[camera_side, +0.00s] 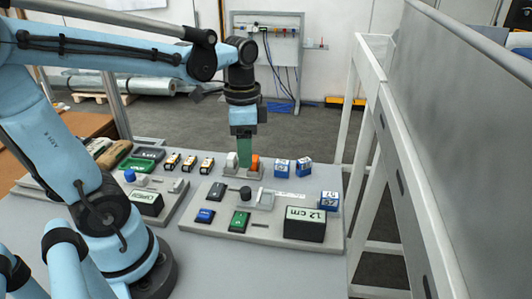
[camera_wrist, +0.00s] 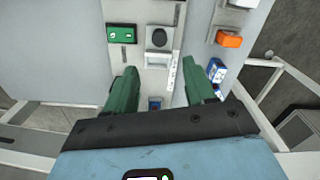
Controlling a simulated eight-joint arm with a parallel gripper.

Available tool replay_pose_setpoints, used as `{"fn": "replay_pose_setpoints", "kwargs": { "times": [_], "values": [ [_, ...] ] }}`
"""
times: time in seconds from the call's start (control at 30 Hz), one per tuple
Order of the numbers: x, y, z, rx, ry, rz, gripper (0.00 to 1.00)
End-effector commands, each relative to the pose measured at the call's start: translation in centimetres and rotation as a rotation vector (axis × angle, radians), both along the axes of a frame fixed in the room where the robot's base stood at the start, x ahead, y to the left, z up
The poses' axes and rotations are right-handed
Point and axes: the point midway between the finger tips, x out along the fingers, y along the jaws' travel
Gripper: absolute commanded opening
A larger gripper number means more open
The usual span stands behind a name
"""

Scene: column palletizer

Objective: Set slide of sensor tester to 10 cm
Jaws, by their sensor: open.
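The sensor tester is a grey board (camera_side: 272,232) on the table, with a display (camera_side: 305,224) that seems to read 12 cm. Its slide is a grey block (camera_side: 263,201) with a black knob (camera_side: 245,192) beside it, and a pale printed scale strip (camera_side: 290,195) runs alongside. In the wrist view the black knob (camera_wrist: 158,38) and the scale strip (camera_wrist: 173,72) lie ahead of my fingers. My gripper (camera_side: 244,160) has green fingers. It is open and empty above the board's far side; the wrist view shows the fingers (camera_wrist: 158,92) spread apart.
A blue block (camera_side: 204,215) and a green block (camera_side: 239,221) sit on the board. Behind it stand an orange part (camera_side: 255,162) in a holder and blue boxes (camera_side: 282,168). A second board with a display (camera_side: 147,203) lies to the left. A metal rail stands at the right.

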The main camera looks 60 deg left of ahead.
Motion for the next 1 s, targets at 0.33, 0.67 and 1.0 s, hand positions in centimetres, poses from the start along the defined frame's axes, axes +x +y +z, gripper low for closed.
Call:
{"fn": "replay_pose_setpoints", "kwargs": {
  "times": [0.33, 0.67, 1.0],
  "values": [
    [0.0, 0.0, -4.6, 0.0, -0.002, 0.001, 0.54],
    [0.0, 0.0, -8.5, 0.001, -0.003, 0.002, 0.54],
    [0.0, 0.0, -10.5, 0.001, -0.003, 0.002, 0.54]
  ]
}}
